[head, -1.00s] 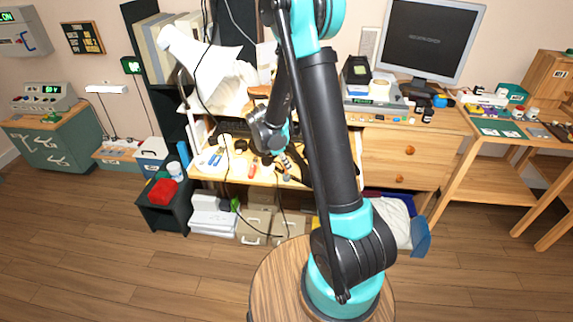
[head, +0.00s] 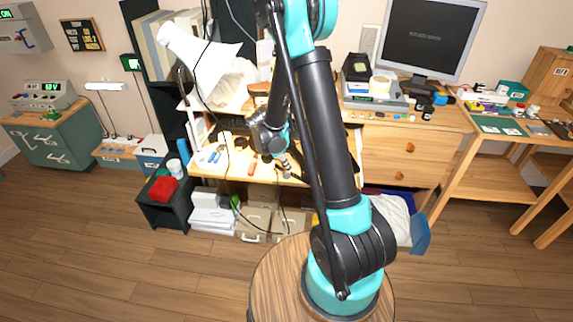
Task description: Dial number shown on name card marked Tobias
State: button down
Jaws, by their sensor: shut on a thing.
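My gripper (head: 286,168) is low over the wooden desk (head: 222,175), small in the picture and partly hidden by my arm. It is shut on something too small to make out. No dial phone can be told for sure in this view. No name card marked Tobias is readable. A dark keyboard-like object (head: 233,122) lies at the back of the desk, left of my wrist. A small red object (head: 252,168) and a blue object (head: 214,157) lie on the desk left of my gripper.
A grey device (head: 372,102) stands on the wooden drawer cabinet (head: 392,150), beside a monitor (head: 431,38). Black cables hang over the desk. A dark stand with a red object (head: 162,189) is left of the desk. The right table (head: 490,150) holds small items. The front floor is clear.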

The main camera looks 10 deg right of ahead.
jog(key=shift+f, duration=0.25)
jog(key=c, duration=1.5)
grip_release()
jog(key=shift+o, duration=0.2)
jog(key=shift+r, duration=0.1)
jog(key=v, duration=1.2)
